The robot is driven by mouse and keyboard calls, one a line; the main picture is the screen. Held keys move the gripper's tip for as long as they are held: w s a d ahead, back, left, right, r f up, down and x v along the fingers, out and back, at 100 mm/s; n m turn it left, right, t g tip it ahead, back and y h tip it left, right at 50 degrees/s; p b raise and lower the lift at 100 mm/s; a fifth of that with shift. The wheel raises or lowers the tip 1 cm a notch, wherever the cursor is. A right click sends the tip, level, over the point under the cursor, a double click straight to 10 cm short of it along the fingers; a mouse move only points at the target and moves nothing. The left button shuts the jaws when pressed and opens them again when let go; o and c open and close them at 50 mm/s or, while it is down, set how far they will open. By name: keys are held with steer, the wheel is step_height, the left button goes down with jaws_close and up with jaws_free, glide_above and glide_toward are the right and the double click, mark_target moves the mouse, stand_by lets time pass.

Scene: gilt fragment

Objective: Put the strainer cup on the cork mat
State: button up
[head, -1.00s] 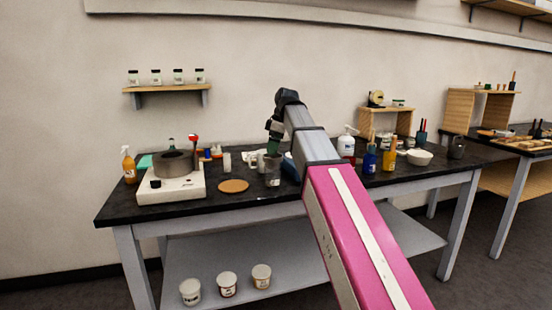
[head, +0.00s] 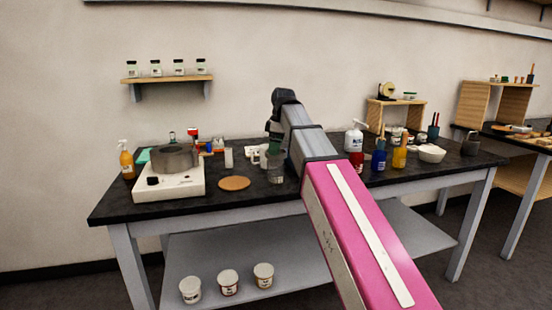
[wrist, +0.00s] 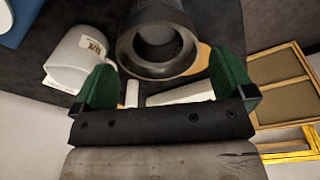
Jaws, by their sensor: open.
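The strainer cup appears to be the dark grey cup (head: 276,170) standing on the black bench, just right of the round cork mat (head: 235,183). In the wrist view the cup (wrist: 125,47) shows its round open mouth, just beyond and between the green fingertips. A tan edge of the mat (wrist: 204,58) shows behind it. My gripper (wrist: 165,72) is open, with nothing clearly held between its fingers. In the head view my gripper (head: 275,146) is right above or behind the cup, partly hidden by my arm. Contact cannot be told.
A white mug (wrist: 78,60) stands close left of the cup in the wrist view. A hot plate with a grey pot (head: 172,160) stands left of the mat. Several bottles (head: 379,158) and a white bowl (head: 431,153) stand to the right. The mat is bare.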

steer(key=shift+a+f, duration=0.15)
steer(key=shift+f, duration=2.15)
steer(key=c, duration=0.9)
